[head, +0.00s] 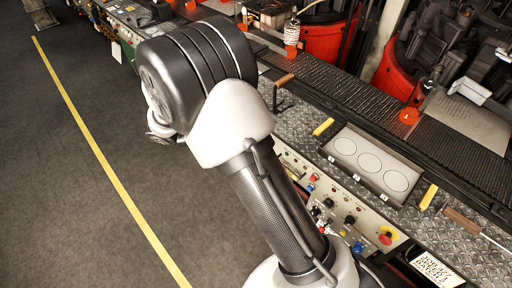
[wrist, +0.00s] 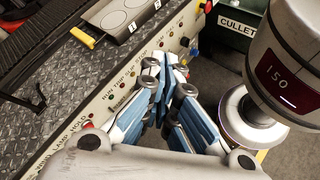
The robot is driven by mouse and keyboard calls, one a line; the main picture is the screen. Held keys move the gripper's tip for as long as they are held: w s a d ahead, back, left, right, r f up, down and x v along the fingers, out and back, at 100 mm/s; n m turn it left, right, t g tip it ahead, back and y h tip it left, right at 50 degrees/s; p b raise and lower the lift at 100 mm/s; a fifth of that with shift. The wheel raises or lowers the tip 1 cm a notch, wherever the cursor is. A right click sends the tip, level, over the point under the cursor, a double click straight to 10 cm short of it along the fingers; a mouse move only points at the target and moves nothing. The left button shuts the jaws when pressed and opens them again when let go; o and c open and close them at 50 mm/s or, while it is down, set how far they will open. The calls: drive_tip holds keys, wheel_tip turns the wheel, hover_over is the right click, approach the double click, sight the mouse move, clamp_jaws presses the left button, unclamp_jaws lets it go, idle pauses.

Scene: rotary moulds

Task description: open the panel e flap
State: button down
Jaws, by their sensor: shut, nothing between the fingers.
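My gripper (wrist: 168,64) shows in the wrist view with its blue-padded fingers together and nothing between them. Its tips are in front of the sloping cream control panel (wrist: 112,97); I cannot tell whether they touch it. I cannot make out which part is the panel e flap. In the head view my arm covers part of the panel, and the fingers cannot be made out.
A tray with three marked circles (head: 323,150) lies on the diamond-plate deck (head: 300,127), between yellow handles (head: 323,127) (head: 428,197). A wooden-handled tool (head: 462,221) lies at right. A green box marked CULLET (wrist: 232,38) is beyond the panel. Open floor (head: 60,180) is at left.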

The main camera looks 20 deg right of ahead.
drive_tip(key=a+f+n+t+h+b, duration=0.2)
drive_tip(key=f+n+t+h, duration=0.4)
drive_tip(key=f, duration=1)
drive_tip(key=a+f+n+t+h+b, duration=0.1)
drive_tip(key=f+n+t+h+b, duration=0.45)
drive_tip(key=f, duration=1.05)
drive_tip(key=w+d+r+n+y+p, duration=0.1)
drive_tip(key=w+d+r+n+p, duration=0.1)
drive_tip(key=w+d+r, duration=0.2)
drive_tip(key=d+r+t, duration=0.1)
drive_tip(key=d+r, duration=0.2)
drive_tip(key=d, duration=0.3)
drive_tip(key=shift+r, duration=0.3)
drive_tip(key=shift+w+y+p, duration=0.1)
drive_tip(key=shift+y+p, duration=0.15)
drive_tip(key=shift+p, duration=0.1)
